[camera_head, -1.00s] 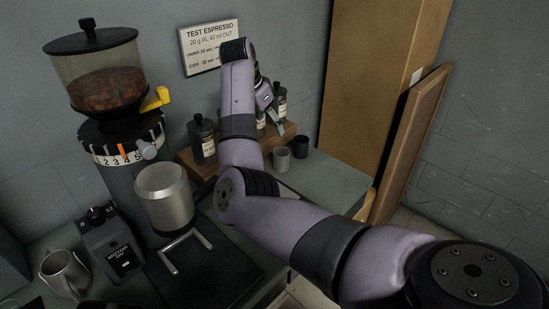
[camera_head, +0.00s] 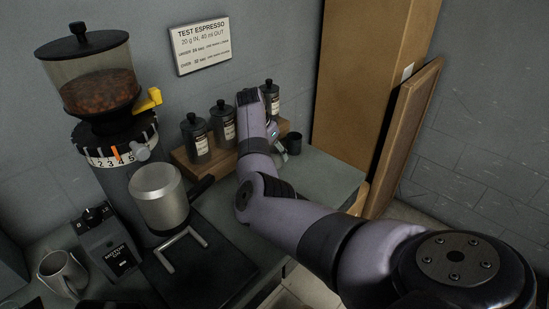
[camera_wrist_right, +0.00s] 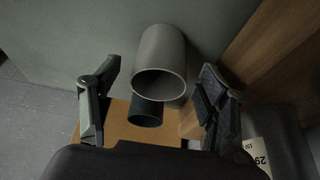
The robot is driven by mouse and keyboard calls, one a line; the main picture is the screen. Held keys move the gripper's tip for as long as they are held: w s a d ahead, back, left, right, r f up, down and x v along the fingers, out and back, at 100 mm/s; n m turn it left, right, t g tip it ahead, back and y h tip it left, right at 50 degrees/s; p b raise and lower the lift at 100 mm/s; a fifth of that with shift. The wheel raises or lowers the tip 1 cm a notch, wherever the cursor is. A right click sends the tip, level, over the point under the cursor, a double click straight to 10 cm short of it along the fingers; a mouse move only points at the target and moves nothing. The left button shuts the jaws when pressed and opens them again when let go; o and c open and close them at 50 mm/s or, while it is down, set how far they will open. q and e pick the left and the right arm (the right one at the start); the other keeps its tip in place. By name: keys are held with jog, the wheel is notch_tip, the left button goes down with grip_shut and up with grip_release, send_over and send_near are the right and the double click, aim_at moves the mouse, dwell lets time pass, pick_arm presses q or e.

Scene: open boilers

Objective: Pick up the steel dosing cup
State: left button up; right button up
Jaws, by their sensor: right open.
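The grey metal cup that looks like the steel dosing cup (camera_wrist_right: 163,55) shows in the right wrist view with its open rim toward the camera. My right gripper (camera_wrist_right: 158,75) is open, with one finger to each side of this cup and visible gaps between. In the head view the cup is hidden behind my right arm. Only a bit of my right gripper (camera_head: 284,150) shows there, low over the counter by the wooden rack. My left gripper is not in view.
A dark cup (camera_head: 294,142) stands close beside, also in the wrist view (camera_wrist_right: 147,110). Dark bottles (camera_head: 222,122) stand on a wooden rack (camera_head: 190,164) behind. The grinder (camera_head: 113,140) with a larger steel cylinder (camera_head: 160,196) is left; a pitcher (camera_head: 62,273) stands front left.

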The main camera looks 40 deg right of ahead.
jog(key=shift+x, duration=1.05)
jog(key=c, duration=1.3)
